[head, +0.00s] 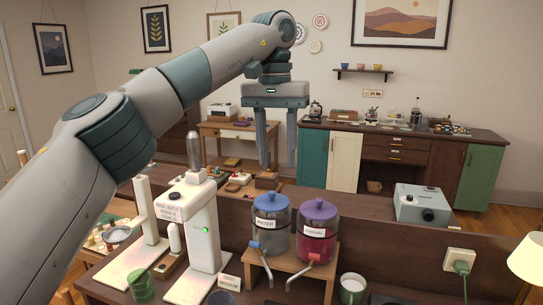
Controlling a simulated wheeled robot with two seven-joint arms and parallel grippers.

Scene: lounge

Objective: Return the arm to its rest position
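My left arm comes in from the left and reaches across the upper middle of the head view. My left gripper (276,150) hangs from it, pointing down. Its two fingers are apart with nothing between them. It hangs in the air above and behind the blue-lidded dispenser (272,228). My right gripper is not in view.
Below the gripper, a purple-lidded dispenser (317,232) stands beside the blue-lidded one on a wooden stand (290,268). A white machine (198,238) rises left of them. A green cup (140,285) and a mug (352,288) stand in front. A grey box (422,205) sits right.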

